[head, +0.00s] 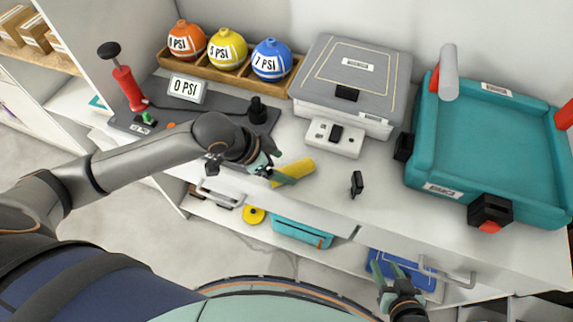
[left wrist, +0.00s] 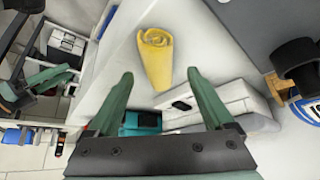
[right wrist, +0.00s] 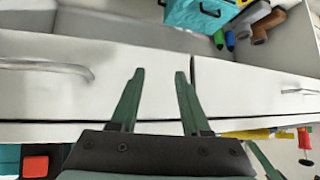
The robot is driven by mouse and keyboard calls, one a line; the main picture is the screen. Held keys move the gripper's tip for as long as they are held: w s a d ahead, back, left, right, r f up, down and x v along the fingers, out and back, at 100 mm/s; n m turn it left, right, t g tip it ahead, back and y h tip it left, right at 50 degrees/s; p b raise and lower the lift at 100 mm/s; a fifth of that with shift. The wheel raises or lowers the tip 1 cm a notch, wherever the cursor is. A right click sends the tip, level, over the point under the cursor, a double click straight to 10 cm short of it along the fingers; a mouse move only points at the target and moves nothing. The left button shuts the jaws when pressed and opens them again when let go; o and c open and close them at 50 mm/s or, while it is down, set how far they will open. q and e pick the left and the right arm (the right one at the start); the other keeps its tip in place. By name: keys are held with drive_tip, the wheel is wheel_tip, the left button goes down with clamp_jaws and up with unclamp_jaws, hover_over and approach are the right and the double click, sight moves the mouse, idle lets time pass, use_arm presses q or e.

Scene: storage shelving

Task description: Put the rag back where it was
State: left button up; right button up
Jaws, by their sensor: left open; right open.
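The rag is a rolled yellow cloth (head: 294,171) lying on the white counter near its front edge. It also shows in the left wrist view (left wrist: 156,62), ahead of the fingers. My left gripper (head: 276,171) is open right beside the rag in the head view; in the left wrist view the rag lies beyond the open fingertips, not clearly between them. My right gripper (head: 391,272) is open and empty, low in front of the counter's drawers. In the right wrist view its fingers (right wrist: 158,75) point at white drawer fronts.
A grey case (head: 352,75), a white box with a black latch (head: 333,137), a teal tray (head: 495,150) and a small black item (head: 356,184) stand on the counter. Coloured balls (head: 228,48) sit in a wooden rack behind. A lower shelf holds a teal case (head: 300,231).

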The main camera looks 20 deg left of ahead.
use_arm(q)
drive_tip(key=p+v, duration=0.1)
drive_tip(key=v, duration=0.8)
use_arm(e)
drive_tip(key=shift+s+d+r, duration=0.1)
drive_tip(key=shift+s+d, duration=0.45)
drive_tip(key=shift+d, duration=0.1)
use_arm(q)
drive_tip(key=shift+r, duration=0.1)
use_arm(e)
drive_tip(key=shift+w+a+r, duration=0.1)
drive_tip(key=shift+r, duration=0.05)
use_arm(q)
drive_tip(key=s+d+f+n, duration=0.1)
drive_tip(key=s+d+f, duration=0.2)
drive_tip(key=d, duration=0.1)
drive_tip(key=s+a+f+n+g+y, duration=0.1)
drive_tip(key=s+a+f+n+y, duration=0.3)
drive_tip(key=s+a+f+n, duration=0.45)
drive_tip(key=w+d+f+m+t+h+p, duration=0.1)
drive_tip(key=w+d+f+m+t+p, duration=0.1)
drive_tip(key=d+t+p, duration=0.3)
drive_tip(key=shift+w+f+p, duration=0.3)
drive_tip(key=shift+f+p, duration=0.15)
drive_tip(key=shift+p, duration=0.25)
use_arm(e)
drive_tip(key=shift+r, duration=2.95)
